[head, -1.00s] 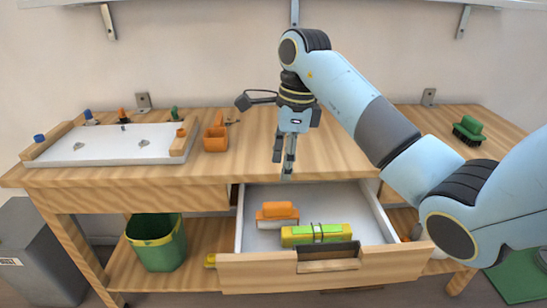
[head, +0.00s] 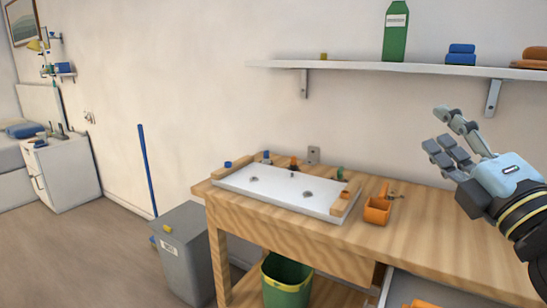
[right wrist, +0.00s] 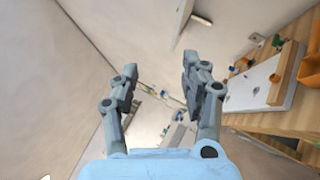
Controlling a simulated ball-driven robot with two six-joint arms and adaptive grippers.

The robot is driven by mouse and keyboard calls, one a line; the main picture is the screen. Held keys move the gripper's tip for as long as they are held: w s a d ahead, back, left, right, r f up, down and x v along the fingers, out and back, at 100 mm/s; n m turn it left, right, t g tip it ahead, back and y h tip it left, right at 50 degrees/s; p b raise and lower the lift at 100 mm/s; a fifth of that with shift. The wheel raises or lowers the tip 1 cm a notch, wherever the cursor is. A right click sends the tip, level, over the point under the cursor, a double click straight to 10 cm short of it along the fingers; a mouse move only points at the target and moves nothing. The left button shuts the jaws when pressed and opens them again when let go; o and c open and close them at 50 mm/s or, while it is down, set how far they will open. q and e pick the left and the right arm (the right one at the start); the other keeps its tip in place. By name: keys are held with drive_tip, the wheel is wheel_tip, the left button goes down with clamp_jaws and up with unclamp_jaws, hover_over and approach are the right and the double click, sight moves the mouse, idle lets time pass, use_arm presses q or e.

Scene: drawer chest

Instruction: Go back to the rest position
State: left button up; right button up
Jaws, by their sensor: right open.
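My right gripper (head: 452,135) is raised at the right of the head view, in front of the wall and above the wooden workbench (head: 450,235). Its fingers point up and to the left. In the right wrist view its two fingers (right wrist: 160,95) stand apart with nothing between them. My left gripper is in neither view. The drawer (head: 395,290) shows only in part at the bottom right edge of the head view, with something orange in it; the rest is cut off.
A white tray board (head: 275,197) and an orange holder (head: 378,208) stand on the bench. Above is a shelf (head: 400,69) with a green bottle (head: 396,30). A grey bin (head: 185,250) stands left of the bench and a green bucket (head: 286,280) under it. The floor (head: 80,260) at left is open.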

drive_tip(key=s+d+f+m+g+h, duration=0.55)
drive_tip(key=f+m, duration=0.25)
drive_tip(key=m, duration=0.2)
drive_tip(key=s+d+f+m+g+h, duration=0.4)
drive_tip(key=s+d+f+m+g, duration=0.15)
drive_tip(key=f+m, duration=0.35)
drive_tip(key=s+a+f+m+g+y, duration=0.2)
drive_tip(key=s+a+f+g, duration=0.25)
drive_tip(key=s, duration=0.45)
drive_tip(key=s+a+f+m+g+y, duration=0.25)
drive_tip(key=s+a+f, duration=0.25)
drive_tip(key=s, duration=0.3)
drive_tip(key=s+d+f+g, duration=0.1)
drive_tip(key=d+f, duration=0.1)
drive_tip(key=f, duration=1)
drive_tip(key=s+d+f+g, duration=0.1)
drive_tip(key=f, duration=1.2)
drive_tip(key=s+d+f+g, duration=0.1)
drive_tip(key=s+f, duration=1.5)
drive_tip(key=s, duration=0.2)
drive_tip(key=shift+s+d, duration=0.15)
drive_tip(key=shift+s, duration=0.2)
drive_tip(key=shift+f, duration=0.1)
drive_tip(key=shift+c, duration=0.4)
drive_tip(key=shift+c, duration=0.5)
